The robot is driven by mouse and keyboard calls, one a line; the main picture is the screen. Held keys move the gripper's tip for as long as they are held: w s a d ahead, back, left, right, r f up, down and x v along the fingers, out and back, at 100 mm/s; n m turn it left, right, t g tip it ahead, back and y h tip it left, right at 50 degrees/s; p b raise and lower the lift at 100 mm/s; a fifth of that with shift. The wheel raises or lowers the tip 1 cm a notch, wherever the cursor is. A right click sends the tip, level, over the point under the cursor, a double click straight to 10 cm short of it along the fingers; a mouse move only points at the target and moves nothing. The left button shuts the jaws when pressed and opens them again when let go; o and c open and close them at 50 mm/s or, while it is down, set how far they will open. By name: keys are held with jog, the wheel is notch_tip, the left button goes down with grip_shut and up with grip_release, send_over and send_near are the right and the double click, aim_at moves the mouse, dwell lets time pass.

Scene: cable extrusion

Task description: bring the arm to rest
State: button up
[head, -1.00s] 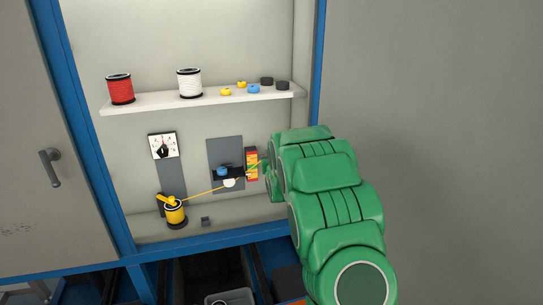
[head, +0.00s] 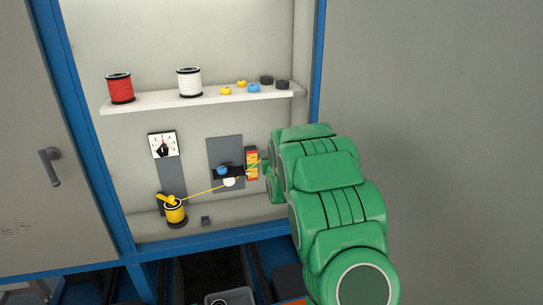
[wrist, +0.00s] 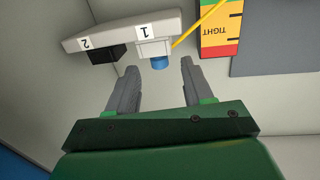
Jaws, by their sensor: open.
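My green arm (head: 335,215) reaches up from the lower right of the head view toward the right side of the lit cabinet. It hides my gripper there. In the wrist view my gripper (wrist: 158,72) is open, its two grey fingers apart with nothing seen held between them. Just beyond the fingertips is a blue piece (wrist: 160,62) under a white block marked 1 (wrist: 150,31). I cannot tell whether the fingers touch it.
A yellow strand (head: 205,189) runs from the yellow spool (head: 174,212) past a grey panel toward the coloured gauge (head: 251,163). A black block (wrist: 107,54) sits by label 2. A shelf (head: 200,98) holds spools and small coloured pieces. The right wall is bare.

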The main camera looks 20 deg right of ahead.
jog(key=s, duration=0.6)
jog(key=shift+s+a, duration=0.25)
jog(key=shift+a, duration=0.15)
jog(key=shift+r, duration=0.1)
jog(key=o, duration=0.9)
jog(key=shift+s, duration=0.1)
jog(key=shift+s+a+r, duration=0.15)
jog(key=shift+s, duration=0.65)
jog(key=shift+s+a+r, duration=0.1)
jog(key=shift+s+r, duration=0.05)
jog(key=shift+s, duration=0.65)
